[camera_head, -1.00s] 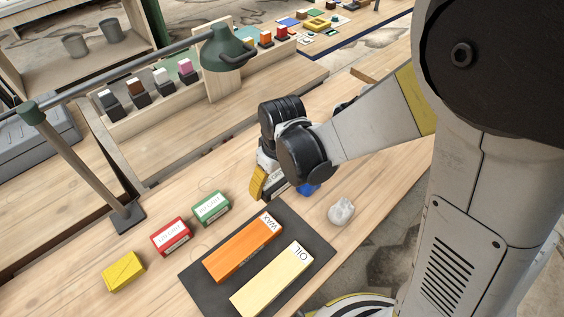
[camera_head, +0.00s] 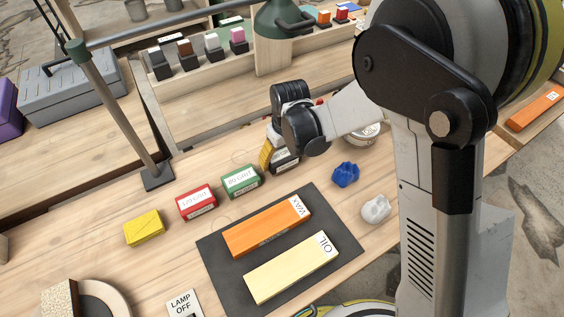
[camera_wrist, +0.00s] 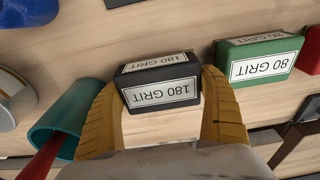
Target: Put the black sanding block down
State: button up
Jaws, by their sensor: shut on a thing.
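The black sanding block (camera_wrist: 158,83), labelled 180 GRIT, sits between the yellow fingers of my gripper (camera_wrist: 165,105) in the wrist view. My gripper is shut on it. In the head view my gripper (camera_head: 275,158) is low over the bench, to the right of the green block, and the black block (camera_head: 286,163) shows partly below the wrist. Whether its underside touches the wood I cannot tell. The green 80 GRIT block (camera_head: 241,181) stands beside it, then the red block (camera_head: 196,202) and a yellow block (camera_head: 144,228), in a row.
A dark mat (camera_head: 220,254) holds an orange WAX bar (camera_head: 266,228) and a pale OIL bar (camera_head: 290,267). A blue crumpled lump (camera_head: 345,174) and a white one (camera_head: 376,208) lie to the right. A teal cup (camera_wrist: 63,122) is close left of my fingers. A lamp base (camera_head: 158,177) stands behind.

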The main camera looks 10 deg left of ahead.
jog(key=shift+f, duration=0.8)
jog(key=shift+f, duration=0.15)
jog(key=o, duration=1.2)
jog(key=shift+b, duration=0.3)
jog(key=shift+c, duration=0.2)
